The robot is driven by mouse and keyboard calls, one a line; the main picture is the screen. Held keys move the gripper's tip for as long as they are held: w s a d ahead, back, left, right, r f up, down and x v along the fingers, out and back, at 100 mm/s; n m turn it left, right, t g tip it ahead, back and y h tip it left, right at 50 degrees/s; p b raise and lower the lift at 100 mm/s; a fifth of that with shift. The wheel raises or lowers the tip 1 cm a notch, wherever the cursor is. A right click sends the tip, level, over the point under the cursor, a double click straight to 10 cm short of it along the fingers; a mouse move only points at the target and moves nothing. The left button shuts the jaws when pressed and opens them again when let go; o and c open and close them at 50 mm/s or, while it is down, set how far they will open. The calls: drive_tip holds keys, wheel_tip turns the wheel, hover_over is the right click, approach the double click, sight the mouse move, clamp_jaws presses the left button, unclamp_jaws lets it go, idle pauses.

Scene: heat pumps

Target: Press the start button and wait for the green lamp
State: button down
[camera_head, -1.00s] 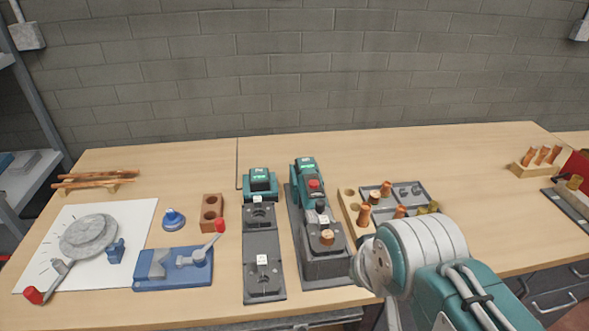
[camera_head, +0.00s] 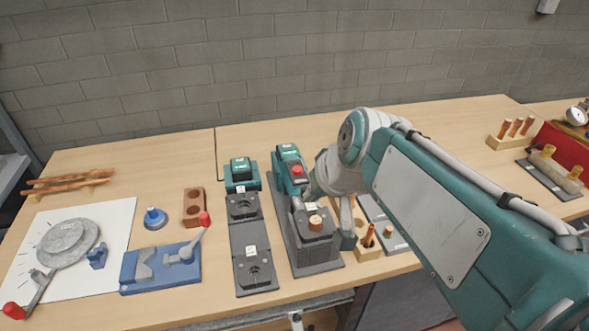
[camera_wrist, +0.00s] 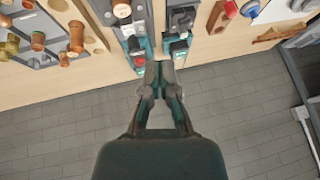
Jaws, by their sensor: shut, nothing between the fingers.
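A teal-headed machine (camera_head: 288,160) stands on a long dark base at the middle of the bench, with a red button (camera_head: 297,170) and a small pale-green display (camera_head: 289,148) on its head. Beside it on the left is a second teal-headed unit (camera_head: 240,176) with a dark base. I cannot pick out a separate green lamp or a labelled start button. In the wrist view my gripper (camera_wrist: 160,66) is shut and empty, its tips over the gap between the two teal heads, with the red button (camera_wrist: 139,61) just left of the tips.
Left of the units are a blue fixture (camera_head: 160,265) with a red-knobbed lever, a brown block (camera_head: 194,207) and a white sheet (camera_head: 115,225). A wooden holder (camera_head: 371,250) with copper pieces is partly behind my arm. A brick wall (camera_head: 230,60) rises behind the bench.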

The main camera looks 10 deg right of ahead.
sight(298, 170)
drive_tip(key=w+d+m+t+y, duration=0.1)
drive_tip(key=w+d+y, duration=0.1)
drive_tip(key=w, duration=1.8)
drive_tip(key=shift+d+t+y, duration=0.3)
drive_tip(key=shift+d+y, duration=0.1)
drive_tip(key=shift+y, duration=0.1)
drive_tip(key=shift+f, duration=4.35)
drive_tip(key=shift+f, duration=0.35)
drive_tip(key=shift+f, duration=0.4)
drive_tip(key=shift+r, duration=0.85)
